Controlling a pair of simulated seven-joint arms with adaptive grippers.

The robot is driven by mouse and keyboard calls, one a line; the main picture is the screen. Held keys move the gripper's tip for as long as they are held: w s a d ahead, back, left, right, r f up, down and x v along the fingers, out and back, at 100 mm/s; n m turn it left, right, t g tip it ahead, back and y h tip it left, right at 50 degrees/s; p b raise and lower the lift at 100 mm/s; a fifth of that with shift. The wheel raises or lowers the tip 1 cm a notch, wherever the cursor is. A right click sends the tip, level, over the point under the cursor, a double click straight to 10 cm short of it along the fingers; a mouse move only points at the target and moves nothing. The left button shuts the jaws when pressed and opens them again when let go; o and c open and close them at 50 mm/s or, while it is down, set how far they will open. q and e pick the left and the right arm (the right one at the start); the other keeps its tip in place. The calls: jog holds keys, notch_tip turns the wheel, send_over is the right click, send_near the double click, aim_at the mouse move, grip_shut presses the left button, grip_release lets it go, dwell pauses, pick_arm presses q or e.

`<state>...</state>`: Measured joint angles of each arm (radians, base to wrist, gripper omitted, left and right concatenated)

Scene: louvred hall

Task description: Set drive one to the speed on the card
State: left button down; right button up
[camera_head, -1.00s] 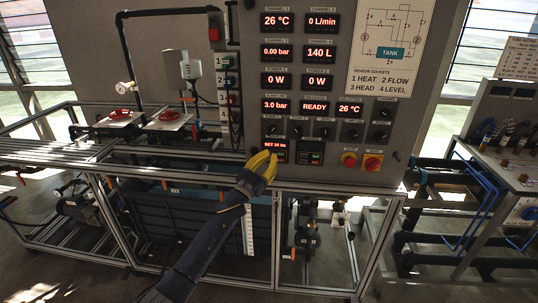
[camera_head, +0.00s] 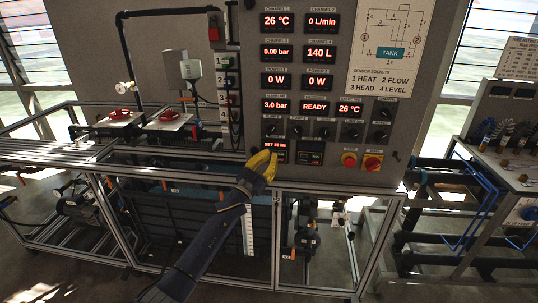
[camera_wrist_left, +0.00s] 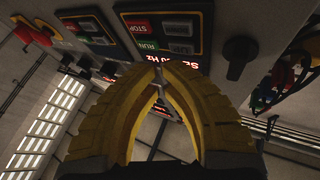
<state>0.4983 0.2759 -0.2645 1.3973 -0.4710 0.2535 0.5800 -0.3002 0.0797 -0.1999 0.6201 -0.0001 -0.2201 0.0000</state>
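Drive one (camera_head: 274,146) is the small black unit low on the grey panel, with a lit red SET line whose digits are too small to read surely. In the left wrist view drive one (camera_wrist_left: 182,22) shows a red STOP button, a green RUN button and red text ending in "0 Hz", partly hidden by my fingers. My left gripper (camera_head: 268,160), with yellow fingers, is at the lower part of drive one. In the left wrist view its fingertips (camera_wrist_left: 158,74) come together with nothing between them; contact with the drive is unclear. No speed card is readable. My right gripper is out of view.
A second drive (camera_head: 310,153) sits just right of drive one. Knobs (camera_head: 324,131) line the panel above. A yellow-and-red button (camera_head: 349,159) and a red switch (camera_head: 372,162) are further right. The frame rail (camera_head: 318,189) runs below the panel.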

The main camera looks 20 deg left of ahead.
pick_arm(q)
jog(key=shift+w+a, duration=0.1)
jog(key=shift+w, duration=0.7)
dwell(1.5)
jog(key=shift+s, duration=0.1)
dwell(2.1)
jog(key=shift+s, duration=0.7)
jog(key=shift+s, duration=0.1)
jog(key=shift+s+d, duration=0.25)
jog(key=shift+s, duration=0.95)
jog(key=shift+s+d, duration=0.2)
jog(key=shift+s, duration=0.95)
